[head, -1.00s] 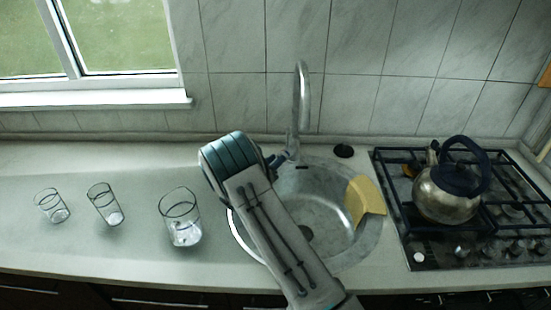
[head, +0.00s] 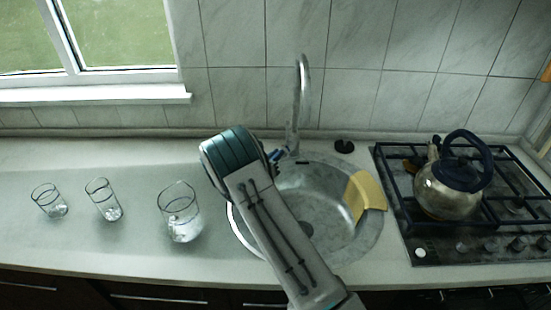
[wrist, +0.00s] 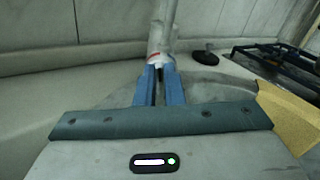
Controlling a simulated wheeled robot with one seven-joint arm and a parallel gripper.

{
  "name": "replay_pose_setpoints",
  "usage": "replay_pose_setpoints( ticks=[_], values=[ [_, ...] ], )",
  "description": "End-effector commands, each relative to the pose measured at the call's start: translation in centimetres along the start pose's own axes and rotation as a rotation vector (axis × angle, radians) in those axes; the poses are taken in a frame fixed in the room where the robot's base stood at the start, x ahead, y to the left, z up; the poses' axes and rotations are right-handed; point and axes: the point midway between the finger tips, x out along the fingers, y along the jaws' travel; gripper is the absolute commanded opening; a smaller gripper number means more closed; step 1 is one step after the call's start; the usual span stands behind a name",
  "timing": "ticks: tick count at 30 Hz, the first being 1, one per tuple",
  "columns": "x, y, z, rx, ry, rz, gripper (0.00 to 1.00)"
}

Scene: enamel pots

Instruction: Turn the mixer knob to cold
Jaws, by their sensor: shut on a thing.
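The mixer tap (head: 293,137) is a tall metal spout standing behind the round sink (head: 338,262). In the wrist view the tap's body (wrist: 160,35) rises straight ahead, with a small red mark low on it. My gripper (head: 278,156) reaches the tap's base from the left front. Its two blue fingers (wrist: 160,88) are close together, with a narrow dark gap between them, and are shut on the mixer knob. The knob itself is mostly hidden by the fingers, so its exact angle cannot be told.
A yellow sponge or cloth (head: 366,194) lies over the sink's right side. A black plug (head: 344,147) is behind the sink. A kettle (head: 449,190) stands on the gas hob (head: 435,240) to the right. Glasses (head: 180,213), (head: 104,200), (head: 49,200) stand on the counter to the left.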

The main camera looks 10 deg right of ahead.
Motion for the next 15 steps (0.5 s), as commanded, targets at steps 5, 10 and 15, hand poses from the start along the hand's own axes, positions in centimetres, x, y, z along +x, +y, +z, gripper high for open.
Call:
replay_pose_setpoints(
  ticks=[5,10,15],
  values=[
    [-0.09,0.10,-0.72,0.126,-0.001,0.001,0.00],
    [-0.05,-0.06,-0.90,0.282,-0.001,0.000,0.00],
    [-0.07,-0.17,-1.02,0.445,0.000,0.001,0.00]
  ],
)
